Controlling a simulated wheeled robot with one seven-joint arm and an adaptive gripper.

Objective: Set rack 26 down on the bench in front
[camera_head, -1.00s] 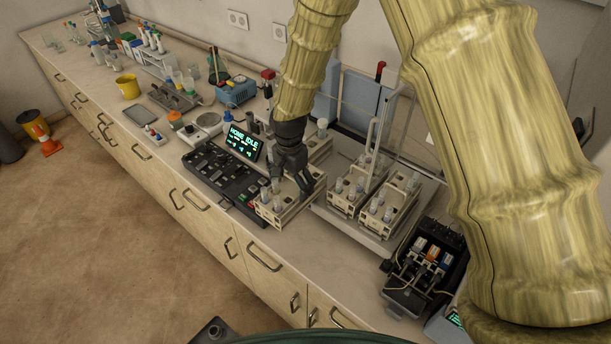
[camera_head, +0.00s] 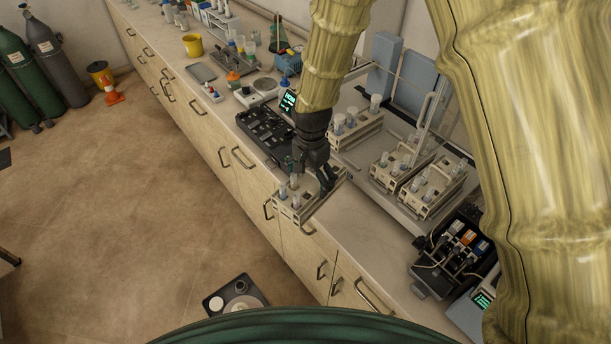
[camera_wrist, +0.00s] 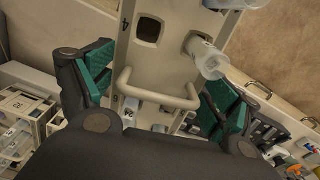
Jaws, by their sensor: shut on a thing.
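My gripper (camera_head: 316,176) is shut on a cream rack (camera_head: 292,207) that carries several clear vials. In the head view the rack overlaps the front edge of the bench (camera_head: 352,228); its height above the bench top is hard to tell. In the wrist view the rack (camera_wrist: 155,60) fills the middle, with its handle bar between the green-padded fingers of my gripper (camera_wrist: 160,92). A digit 4 shows on the rack, but the full number is not readable. The rack's underside is hidden.
More racks with vials (camera_head: 397,163) stand on a tray at the right, with another rack (camera_head: 357,130) behind. A black keyed unit (camera_head: 265,134) lies left of my gripper. A black device (camera_head: 452,258) stands at right. Bare bench top lies between.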

